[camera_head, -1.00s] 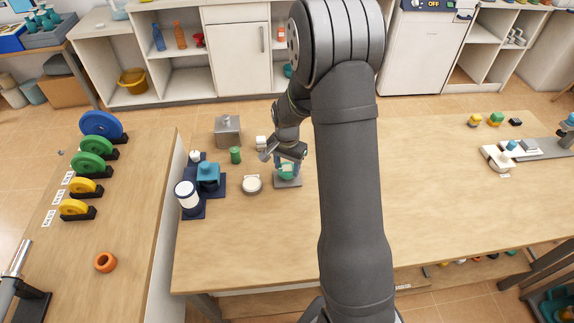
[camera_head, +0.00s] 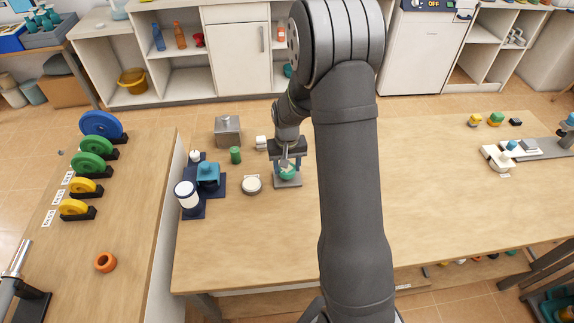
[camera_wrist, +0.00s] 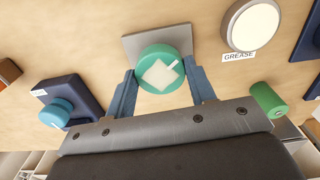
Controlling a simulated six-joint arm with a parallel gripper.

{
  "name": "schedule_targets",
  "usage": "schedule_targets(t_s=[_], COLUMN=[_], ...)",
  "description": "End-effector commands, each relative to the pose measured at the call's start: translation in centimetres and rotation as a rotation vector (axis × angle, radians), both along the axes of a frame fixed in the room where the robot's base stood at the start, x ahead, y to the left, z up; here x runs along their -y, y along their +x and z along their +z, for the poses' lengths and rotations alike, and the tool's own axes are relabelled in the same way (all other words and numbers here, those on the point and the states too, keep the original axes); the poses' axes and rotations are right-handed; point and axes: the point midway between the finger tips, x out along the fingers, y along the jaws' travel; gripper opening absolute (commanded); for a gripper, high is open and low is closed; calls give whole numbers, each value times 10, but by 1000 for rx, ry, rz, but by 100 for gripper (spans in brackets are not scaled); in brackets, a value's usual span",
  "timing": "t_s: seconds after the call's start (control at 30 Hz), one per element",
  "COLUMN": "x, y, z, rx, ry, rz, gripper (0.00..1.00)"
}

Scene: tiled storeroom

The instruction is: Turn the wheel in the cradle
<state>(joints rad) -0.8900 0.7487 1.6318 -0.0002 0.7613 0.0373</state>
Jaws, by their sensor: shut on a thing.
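The wheel is a round teal-green disc (camera_wrist: 158,58) with a pale square patch and a small white mark on its face. It sits over a grey cradle plate (camera_wrist: 133,43) on the wooden table. In the head view the wheel (camera_head: 287,173) shows partly below my gripper (camera_head: 287,164), and the cradle plate (camera_head: 288,184) shows under it. My gripper comes from above with one blue-grey finger on each side of the wheel. In the wrist view my gripper (camera_wrist: 163,80) is shut on the wheel's rim. The fingertip contacts are partly hidden.
A navy tray (camera_head: 192,210) holds a white cylinder. A grey box (camera_head: 228,130) is behind. In the wrist view, a navy block with a teal knob (camera_wrist: 57,112) stands left.

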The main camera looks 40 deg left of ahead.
Motion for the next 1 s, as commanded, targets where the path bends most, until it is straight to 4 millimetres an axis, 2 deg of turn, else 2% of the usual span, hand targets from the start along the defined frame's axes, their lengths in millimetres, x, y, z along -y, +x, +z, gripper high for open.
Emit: schedule_targets(t_s=[1.0], x=[0], y=[1], z=[1], rx=[0], ry=[1], rz=[964], gripper=[27])
